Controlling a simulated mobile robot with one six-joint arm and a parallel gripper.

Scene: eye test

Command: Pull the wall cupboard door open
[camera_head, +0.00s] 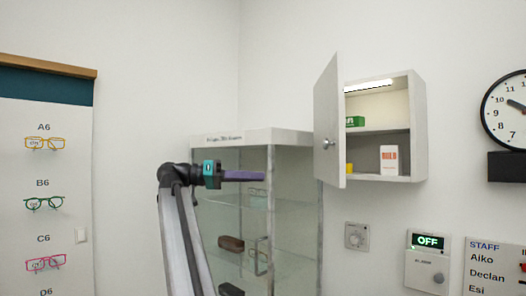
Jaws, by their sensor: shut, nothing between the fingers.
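The white wall cupboard (419,130) hangs on the right wall. Its door (328,105) is hinged at the left and stands open, swung out toward me. A round metal knob (327,144) sits on the door's outer face. Inside are two levels with a lit strip at the top, a green box (355,121) on the shelf, and a white box (389,159) and a yellow item (349,168) at the bottom. My gripper (262,176) is shut and empty, left of the door and a little below the knob, apart from it.
A glass display case (265,137) with glasses and cases inside stands behind my arm. A dial (356,236) and a panel reading OFF (428,241) are on the wall below the cupboard. A clock (509,103) hangs at right, an eyeglass board (62,140) at left.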

